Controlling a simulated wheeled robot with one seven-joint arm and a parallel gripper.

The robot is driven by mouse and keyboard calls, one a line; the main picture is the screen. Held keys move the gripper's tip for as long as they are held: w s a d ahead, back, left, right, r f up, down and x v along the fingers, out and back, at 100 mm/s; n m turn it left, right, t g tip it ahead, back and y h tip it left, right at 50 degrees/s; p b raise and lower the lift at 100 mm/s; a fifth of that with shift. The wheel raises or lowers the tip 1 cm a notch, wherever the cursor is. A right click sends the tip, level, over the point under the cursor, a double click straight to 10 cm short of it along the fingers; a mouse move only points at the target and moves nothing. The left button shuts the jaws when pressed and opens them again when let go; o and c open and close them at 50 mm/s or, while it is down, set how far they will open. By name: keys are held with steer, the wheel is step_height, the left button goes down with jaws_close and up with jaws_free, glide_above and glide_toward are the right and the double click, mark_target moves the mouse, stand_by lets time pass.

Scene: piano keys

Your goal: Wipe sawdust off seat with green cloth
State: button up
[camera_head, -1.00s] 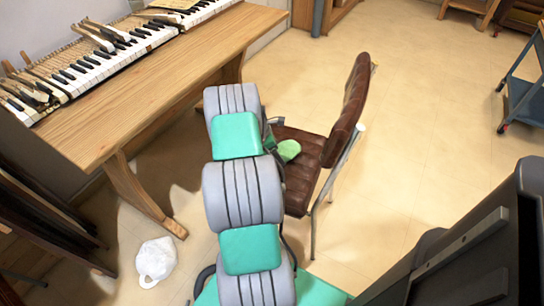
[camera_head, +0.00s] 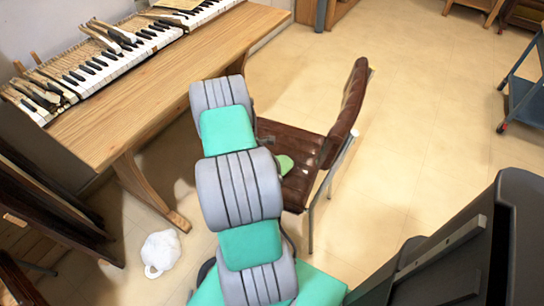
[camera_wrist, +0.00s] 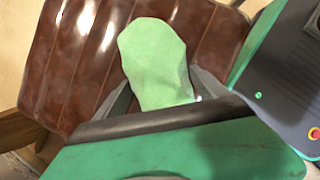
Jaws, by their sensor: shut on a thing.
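The brown ribbed leather seat (camera_head: 292,150) of a metal-legged chair is to the right of my arm in the head view. It also fills the upper part of the wrist view (camera_wrist: 75,60). The green cloth (camera_wrist: 153,60) lies over the seat in the wrist view, and a small part of it (camera_head: 285,164) shows in the head view. My gripper (camera_wrist: 165,98) is shut on the cloth at its near end. I cannot tell whether the cloth touches the seat. No sawdust can be made out. My arm hides the left part of the seat in the head view.
A wooden bench (camera_head: 150,92) with piano keys (camera_head: 110,60) stands at the left. A white bag (camera_head: 160,252) lies on the floor. The chair's backrest (camera_head: 349,112) rises at the seat's right. Floor farther right is clear up to a blue cart (camera_head: 524,95).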

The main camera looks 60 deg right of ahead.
steer(key=shift+s+a+r+p, duration=0.15)
steer(key=shift+a+p, duration=0.2)
steer(key=shift+a, duration=0.55)
steer(key=shift+d+r+p, duration=0.15)
steer(key=shift+r+p, duration=0.35)
steer(key=shift+r, duration=0.3)
steer(key=shift+r+p, duration=2.45)
steer(key=shift+r, duration=0.6)
